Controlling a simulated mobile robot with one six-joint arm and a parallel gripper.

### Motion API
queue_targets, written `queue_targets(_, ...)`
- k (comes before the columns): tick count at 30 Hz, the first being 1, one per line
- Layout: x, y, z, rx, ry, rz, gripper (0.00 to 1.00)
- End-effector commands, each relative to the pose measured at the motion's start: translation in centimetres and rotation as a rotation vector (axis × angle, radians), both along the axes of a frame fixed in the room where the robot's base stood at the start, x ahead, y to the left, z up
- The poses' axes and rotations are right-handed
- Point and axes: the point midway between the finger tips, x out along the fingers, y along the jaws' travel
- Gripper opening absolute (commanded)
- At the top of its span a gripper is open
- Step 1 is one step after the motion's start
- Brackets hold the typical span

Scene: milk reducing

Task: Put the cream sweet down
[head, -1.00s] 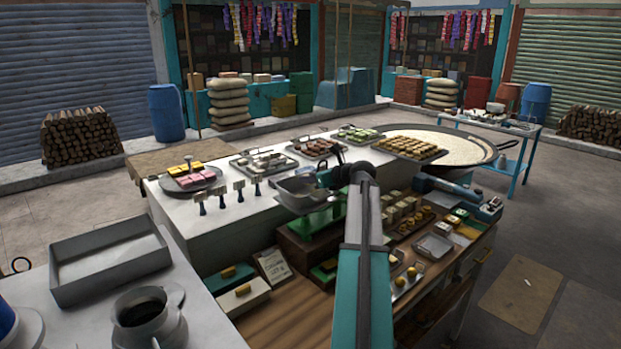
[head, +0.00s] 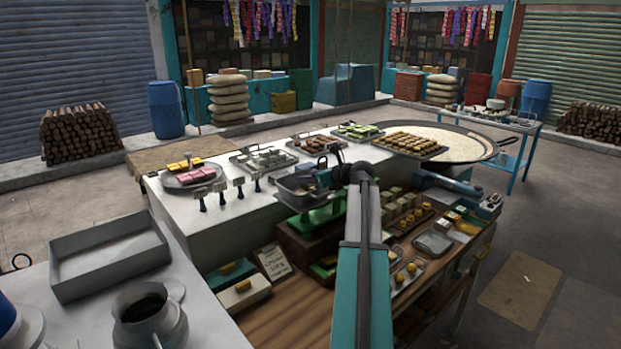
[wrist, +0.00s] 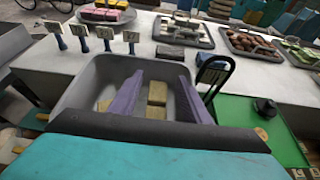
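The grey scale pan (head: 290,192) sits on the green weighing scale (head: 322,217) in the middle of the head view. It also fills the middle of the wrist view (wrist: 88,88). Two pale cream sweets (wrist: 157,93) lie in the pan, one behind the other, and another pale piece (wrist: 104,105) shows partly behind the left finger. My gripper (wrist: 158,88) is over the pan with its two purple-grey fingers wide apart. The cream sweets lie between the fingers, with visible gaps at the sides. In the head view my arm hides part of the gripper.
A black loop-shaped handle (wrist: 215,72) stands just right of the pan. Small sign stands (wrist: 105,35) and trays of sweets (wrist: 183,30) are on the white counter beyond. A shelf below the counter holds sweet boxes (head: 243,292). An empty grey tray (head: 108,258) stands at left.

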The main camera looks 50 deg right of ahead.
Motion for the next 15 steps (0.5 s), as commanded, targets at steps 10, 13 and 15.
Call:
queue_targets(10, 0.0, 0.0, 0.2, 0.000, 0.000, 0.000, 0.43)
queue_targets(13, 0.0, 0.0, 0.6, 0.000, 0.000, 0.000, 0.43)
queue_targets(15, 0.0, 0.0, 1.1, 0.000, 0.000, 0.000, 0.43)
